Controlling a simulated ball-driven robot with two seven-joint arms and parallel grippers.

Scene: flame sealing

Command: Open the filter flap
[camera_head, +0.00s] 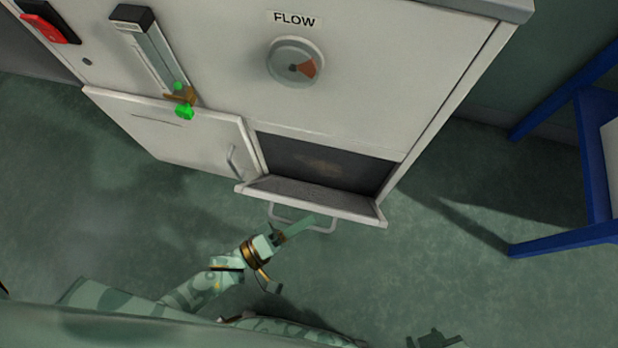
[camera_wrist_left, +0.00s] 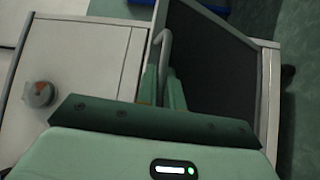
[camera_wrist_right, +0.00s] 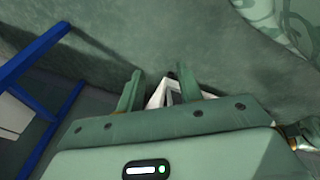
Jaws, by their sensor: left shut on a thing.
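The filter flap (camera_head: 318,190) on the white cabinet's lower right is tilted outward, leaving a dark opening (camera_head: 325,163) above it. Its grey bar handle (camera_head: 300,224) sticks out from the flap's front. My left gripper (camera_head: 291,231) is shut on the handle. In the left wrist view the handle (camera_wrist_left: 165,50) runs down between the two close fingers (camera_wrist_left: 162,88), beside a dark panel (camera_wrist_left: 212,65). My right gripper (camera_head: 436,336) is low in the head view, away from the cabinet. In the right wrist view its fingers (camera_wrist_right: 156,88) are apart.
A closed door (camera_head: 185,135) with its own handle is left of the flap. A FLOW gauge (camera_head: 295,62), a flow tube (camera_head: 155,55) with a green knob and a red switch (camera_head: 42,27) are above. A blue-framed stand (camera_head: 560,240) is at right. The floor in front is clear.

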